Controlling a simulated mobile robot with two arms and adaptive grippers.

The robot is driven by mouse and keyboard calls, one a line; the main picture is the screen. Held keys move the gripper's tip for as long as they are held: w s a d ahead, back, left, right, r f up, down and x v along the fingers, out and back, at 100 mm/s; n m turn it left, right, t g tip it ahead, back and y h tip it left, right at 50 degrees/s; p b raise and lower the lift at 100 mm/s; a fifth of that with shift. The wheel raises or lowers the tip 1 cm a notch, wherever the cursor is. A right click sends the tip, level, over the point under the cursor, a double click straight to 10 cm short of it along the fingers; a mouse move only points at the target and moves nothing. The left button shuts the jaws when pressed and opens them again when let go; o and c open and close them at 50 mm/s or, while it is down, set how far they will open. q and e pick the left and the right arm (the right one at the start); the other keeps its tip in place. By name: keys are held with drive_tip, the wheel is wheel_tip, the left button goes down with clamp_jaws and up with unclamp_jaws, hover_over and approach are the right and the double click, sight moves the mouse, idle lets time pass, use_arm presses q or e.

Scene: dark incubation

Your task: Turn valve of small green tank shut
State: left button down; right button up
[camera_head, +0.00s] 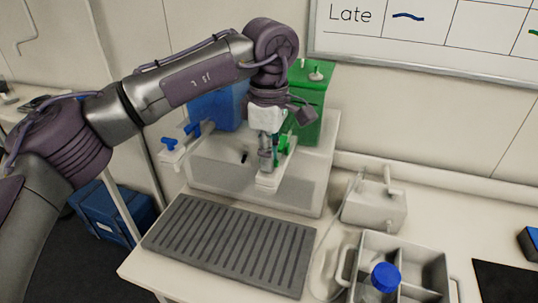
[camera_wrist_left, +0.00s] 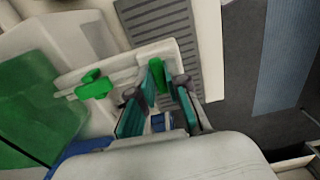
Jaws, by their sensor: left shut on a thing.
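The small green tank (camera_head: 312,100) stands on the back right of a white stand, partly behind my left wrist. Green valve parts (camera_head: 283,147) sit on a pale spout bar in front of it. In the left wrist view, one green valve piece (camera_wrist_left: 96,85) is clear of my fingers, and a second green piece (camera_wrist_left: 157,74) is between my fingertips. My left gripper (camera_head: 267,165) points down over the bar and is shut on that second piece; its teal fingers (camera_wrist_left: 160,98) also show in the wrist view. The wrist hides part of the valve. My right gripper is not in view.
A blue tank (camera_head: 217,108) with a blue valve (camera_head: 168,143) stands left of the green one. A grey ribbed mat (camera_head: 232,245) lies in front of the stand. At right are a white device (camera_head: 375,207) and a divided tray (camera_head: 410,262) holding a blue-capped bottle (camera_head: 385,277).

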use_arm(q)
drive_tip(key=shift+r, duration=0.1)
drive_tip(key=c, duration=1.2)
unclamp_jaws()
drive_tip(key=shift+o, duration=0.2)
wheel_tip(320, 180, up, 12)
